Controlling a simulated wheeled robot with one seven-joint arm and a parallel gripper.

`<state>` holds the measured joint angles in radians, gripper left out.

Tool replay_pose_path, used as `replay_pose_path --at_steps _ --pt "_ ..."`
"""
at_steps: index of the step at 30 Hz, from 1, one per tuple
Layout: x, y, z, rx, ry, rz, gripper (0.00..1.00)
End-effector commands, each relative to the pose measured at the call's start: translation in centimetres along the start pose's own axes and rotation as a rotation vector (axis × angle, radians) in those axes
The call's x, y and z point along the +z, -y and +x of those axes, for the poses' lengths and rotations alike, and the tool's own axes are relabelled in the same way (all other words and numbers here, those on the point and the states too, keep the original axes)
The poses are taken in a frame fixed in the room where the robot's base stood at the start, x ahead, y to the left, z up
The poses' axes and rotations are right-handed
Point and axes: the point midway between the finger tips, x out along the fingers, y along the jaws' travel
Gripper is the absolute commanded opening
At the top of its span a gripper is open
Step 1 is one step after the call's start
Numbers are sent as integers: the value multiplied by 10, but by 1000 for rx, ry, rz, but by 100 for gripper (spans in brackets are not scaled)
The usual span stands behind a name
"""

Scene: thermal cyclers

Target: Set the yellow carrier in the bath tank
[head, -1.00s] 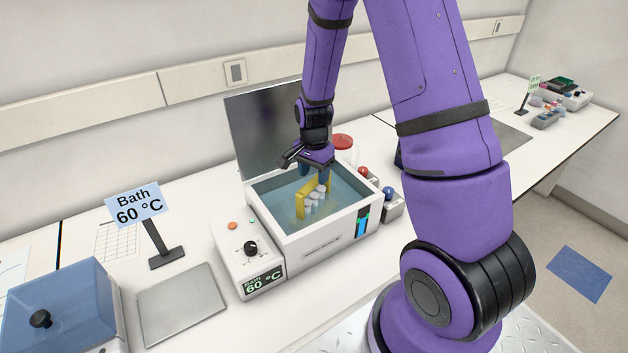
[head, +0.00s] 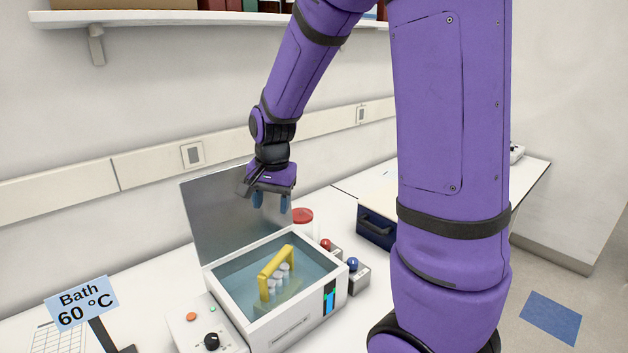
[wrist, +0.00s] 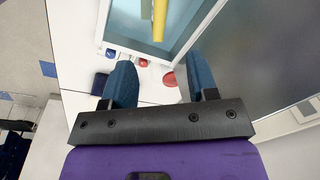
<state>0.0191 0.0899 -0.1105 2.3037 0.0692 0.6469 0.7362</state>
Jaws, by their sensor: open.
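The yellow carrier (head: 276,262) stands inside the open bath tank (head: 318,297), its handle upright and several white-capped tubes held below it. Its lower part is in the water. In the wrist view the yellow handle (wrist: 160,18) shows at the top, beyond my fingertips. My gripper (head: 271,201) is open and empty, above and apart from the carrier, in front of the raised lid (head: 215,222). In the wrist view the two blue fingers of my gripper (wrist: 160,80) are spread with nothing between them.
A "Bath 60 °C" sign (head: 78,302) stands left of the tank. A red-lidded jar (head: 303,216), small blocks with red (head: 326,244) and blue (head: 353,264) knobs, and a dark blue box (head: 376,228) stand behind and right of it.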

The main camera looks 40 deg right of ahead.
Motion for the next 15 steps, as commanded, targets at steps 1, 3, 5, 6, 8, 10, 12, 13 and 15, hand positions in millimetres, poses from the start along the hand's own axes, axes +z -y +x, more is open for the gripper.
replay_pose_path --at_steps 1,3,5,6,8,10,12,13,15 --pt "8 -3 -18 -22 -15 -48 53" --pt "19 -9 -39 -44 -32 -121 53" --pt "29 -15 -55 -62 -48 -182 53" --pt "36 -19 -66 -73 -59 -223 53" --pt "46 -26 -81 -89 -78 -286 53" --pt "59 -34 -98 -105 -102 -358 53" --pt "72 -44 -113 -118 -127 -430 53" --pt "77 -48 -119 -124 -139 -461 53" --pt "90 -59 -132 -135 -167 -533 53"
